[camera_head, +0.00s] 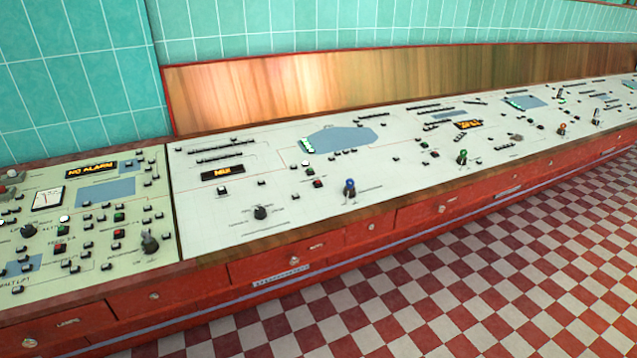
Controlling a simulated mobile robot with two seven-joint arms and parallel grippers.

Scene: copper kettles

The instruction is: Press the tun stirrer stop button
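A long control console (215,230) with a pale top runs from the left foreground to the far right. Its labels are too small to read, so I cannot tell which button is the tun stirrer stop. A small red button (317,184) sits on the middle panel, below a blue-grey shape (343,139). A white round button (306,163) is just above it, and a blue-topped lever (349,187) stands to its right. On the left panel are red buttons (60,248) and green buttons (119,217). Neither gripper shows.
A lit orange display reads "NO ALARM" (91,170). A black knob (260,212) and a green-topped lever (462,157) stand up from the console. Red drawers (330,240) form its front. The chequered floor (470,270) before it is clear. A wooden board (330,85) and teal tiles are behind.

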